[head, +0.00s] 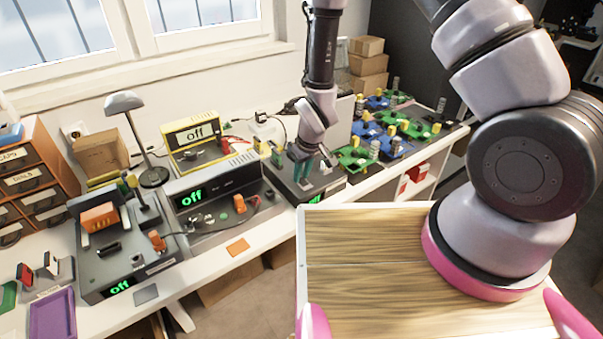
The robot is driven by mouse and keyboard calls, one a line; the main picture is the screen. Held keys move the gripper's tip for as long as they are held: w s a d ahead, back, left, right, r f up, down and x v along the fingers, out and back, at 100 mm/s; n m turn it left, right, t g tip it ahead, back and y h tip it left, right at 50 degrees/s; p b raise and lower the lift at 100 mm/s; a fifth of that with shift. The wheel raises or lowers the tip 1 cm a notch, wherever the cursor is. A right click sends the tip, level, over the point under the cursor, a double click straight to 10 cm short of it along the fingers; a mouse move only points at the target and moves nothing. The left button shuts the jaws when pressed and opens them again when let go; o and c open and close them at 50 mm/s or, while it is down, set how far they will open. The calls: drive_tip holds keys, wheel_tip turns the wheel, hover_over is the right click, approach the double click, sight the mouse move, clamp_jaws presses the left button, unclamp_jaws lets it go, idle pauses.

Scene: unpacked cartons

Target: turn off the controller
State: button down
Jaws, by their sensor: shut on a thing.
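My gripper (303,170) reaches down from the back onto a dark grey controller box (325,180) right of centre on the bench. Its teal fingers are shut on a small part on top of the box, which they mostly hide. The box has a green lit display (315,199) on its front edge, partly cut off by the wooden top in front, so I cannot read it fully. Which device the task calls the controller is not labelled.
A desk lamp (126,104) stands behind. Green and blue circuit boards (400,128) crowd the right. Drawers (28,170) stand at far left.

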drive_tip(key=c, duration=0.7)
unclamp_jaws()
drive_tip(key=v, duration=1)
drive_tip(key=shift+s+d+r, duration=0.1)
drive_tip(key=shift+r, duration=0.25)
